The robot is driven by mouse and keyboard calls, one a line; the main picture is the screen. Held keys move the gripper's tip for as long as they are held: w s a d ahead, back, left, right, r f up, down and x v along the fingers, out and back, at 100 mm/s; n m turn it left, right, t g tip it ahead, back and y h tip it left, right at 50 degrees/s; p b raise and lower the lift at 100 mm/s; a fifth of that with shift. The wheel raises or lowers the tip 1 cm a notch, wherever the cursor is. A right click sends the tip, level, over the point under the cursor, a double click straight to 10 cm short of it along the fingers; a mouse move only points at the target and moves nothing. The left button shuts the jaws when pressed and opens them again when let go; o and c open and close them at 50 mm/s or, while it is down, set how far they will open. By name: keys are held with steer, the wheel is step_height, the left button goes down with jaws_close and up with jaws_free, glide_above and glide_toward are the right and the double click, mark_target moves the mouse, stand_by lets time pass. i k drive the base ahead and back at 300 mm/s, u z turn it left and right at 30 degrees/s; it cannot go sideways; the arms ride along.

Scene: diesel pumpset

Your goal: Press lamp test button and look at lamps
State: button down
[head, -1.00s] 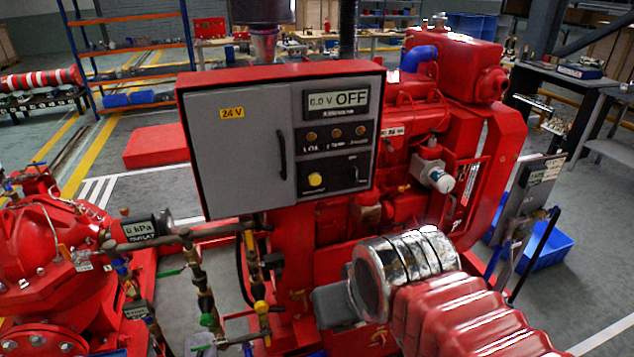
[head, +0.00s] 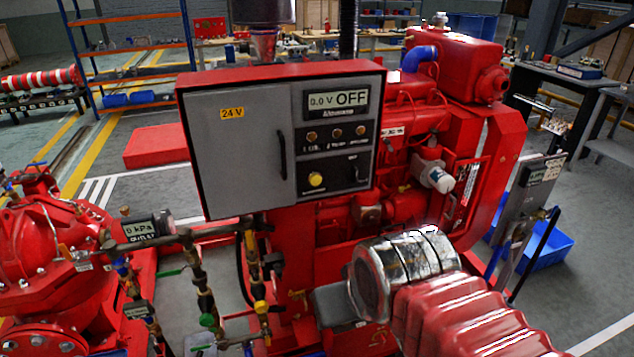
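The red-framed control panel (head: 238,160) stands upright in the middle of the head view. Its right column has a display (head: 336,103) reading "0.0 V OFF". Below it is a row of three small round lamps, left (head: 312,136), middle (head: 337,133) and right (head: 361,130); they look dull amber, with no clear glow. Under them, a round yellow button (head: 316,180) sits on a black plate beside a dark switch (head: 356,172). The small labels are too blurred to read. My arm's silver collar and red bellows show at the lower right, apart from the button; my gripper cannot be made out.
A red pump (head: 55,255) with pipes and valves (head: 205,290) stands at the lower left. The red diesel engine (head: 400,180) is behind and right of the panel. A grey stand (head: 528,215) is farther right. The space before the panel's button column looks clear.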

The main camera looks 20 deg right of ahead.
mark_target(316, 180)
steer(key=u, duration=0.95)
steer(key=i, duration=0.55)
steer(key=z, duration=0.4)
